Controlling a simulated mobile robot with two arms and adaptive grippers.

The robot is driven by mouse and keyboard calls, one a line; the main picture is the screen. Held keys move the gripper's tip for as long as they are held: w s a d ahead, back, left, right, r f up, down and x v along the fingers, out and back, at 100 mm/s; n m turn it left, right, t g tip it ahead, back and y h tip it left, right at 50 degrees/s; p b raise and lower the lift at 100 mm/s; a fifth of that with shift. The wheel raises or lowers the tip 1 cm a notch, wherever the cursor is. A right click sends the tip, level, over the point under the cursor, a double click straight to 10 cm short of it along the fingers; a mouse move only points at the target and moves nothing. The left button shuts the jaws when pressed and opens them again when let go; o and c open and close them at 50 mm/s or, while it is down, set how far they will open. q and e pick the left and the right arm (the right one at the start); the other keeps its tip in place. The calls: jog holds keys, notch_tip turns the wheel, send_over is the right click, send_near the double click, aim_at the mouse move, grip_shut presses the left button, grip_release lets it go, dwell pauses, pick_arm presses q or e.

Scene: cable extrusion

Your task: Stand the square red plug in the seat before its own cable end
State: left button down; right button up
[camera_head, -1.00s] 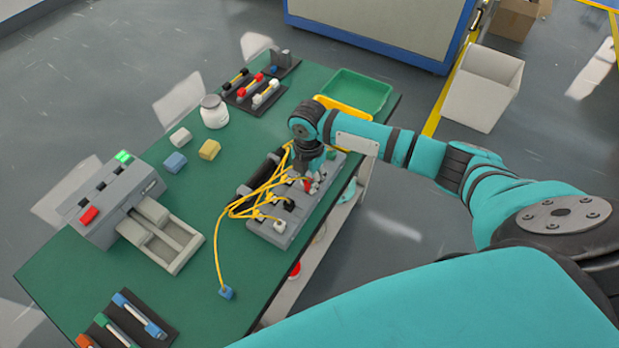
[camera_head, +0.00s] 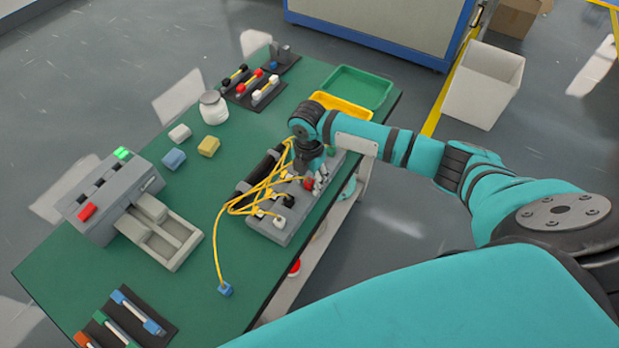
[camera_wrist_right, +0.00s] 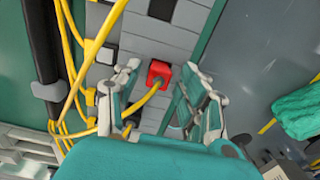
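The square red plug (camera_head: 308,183) is on the grey seat block (camera_head: 270,232), with a yellow cable joined to it. In the right wrist view the red plug (camera_wrist_right: 159,72) sits on the block's grey surface, beyond and between my fingertips. My right gripper (camera_head: 319,178) is over the block; its fingers (camera_wrist_right: 158,95) stand apart with a visible gap to the plug on either side. Whether the plug is fully down in a seat cannot be told. My left gripper is not in view.
A black plug (camera_head: 289,201) and a white plug (camera_head: 280,223) stand on the same block. Yellow cables (camera_head: 240,210) loop along its left side, and one runs to a blue plug (camera_head: 225,289) on the green table. A grey machine (camera_head: 108,200) stands at left.

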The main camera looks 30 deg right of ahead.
aim_at(309, 181)
jog(key=shift+r, duration=6)
